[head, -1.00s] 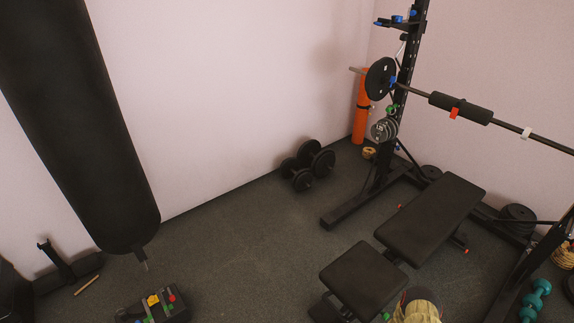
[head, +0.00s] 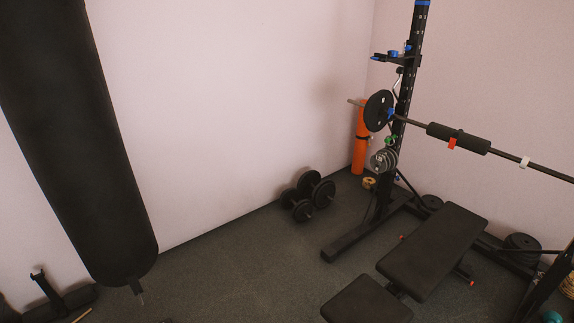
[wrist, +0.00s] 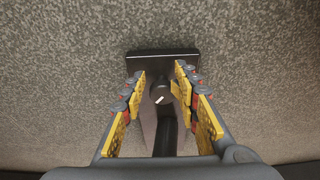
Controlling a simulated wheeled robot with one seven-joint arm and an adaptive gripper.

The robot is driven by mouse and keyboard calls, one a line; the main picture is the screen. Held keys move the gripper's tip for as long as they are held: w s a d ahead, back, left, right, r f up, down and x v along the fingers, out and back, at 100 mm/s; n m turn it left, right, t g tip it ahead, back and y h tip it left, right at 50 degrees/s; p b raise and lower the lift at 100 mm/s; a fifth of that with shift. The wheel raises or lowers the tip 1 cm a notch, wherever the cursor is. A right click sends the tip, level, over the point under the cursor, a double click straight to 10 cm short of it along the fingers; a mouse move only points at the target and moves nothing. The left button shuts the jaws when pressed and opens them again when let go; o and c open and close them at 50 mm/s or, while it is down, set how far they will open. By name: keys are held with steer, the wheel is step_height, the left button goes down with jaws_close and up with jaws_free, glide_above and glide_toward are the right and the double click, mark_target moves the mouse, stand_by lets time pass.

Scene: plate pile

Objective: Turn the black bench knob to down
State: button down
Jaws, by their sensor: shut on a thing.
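The black bench knob (wrist: 160,94) is round, with a short white mark on its face that slants up to the right. It shows in the wrist view, on a black post with a wide crossbar (wrist: 160,62) behind it. My gripper (wrist: 161,82) has its yellow-padded fingers on either side of the knob and is shut on it. The exact contact of the pads is hard to see. In the head view the black bench (head: 433,252) stands at the lower right, its separate seat pad (head: 365,302) cut by the bottom edge. My gripper is not in the head view.
A rack post (head: 408,100) and a loaded barbell (head: 458,140) stand over the bench. Black dumbbells (head: 306,196) lie by the wall near an orange roller (head: 360,140). A punching bag (head: 75,140) hangs at left. The floor (head: 240,265) between is clear.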

steer(key=shift+w+d, duration=0.55)
steer(key=shift+d, duration=0.1)
steer(key=shift+d+r, duration=0.1)
steer(key=shift+d, duration=0.05)
steer(key=shift+s, duration=0.3)
steer(key=shift+r+p, duration=0.25)
steer(key=shift+p, duration=0.1)
steer(key=r+p, duration=0.2)
steer(key=r, duration=0.1)
steer(key=r+p, duration=0.1)
steer(key=r, duration=0.1)
steer(key=shift+s+a+r, duration=0.15)
steer(key=shift+s+a, duration=0.1)
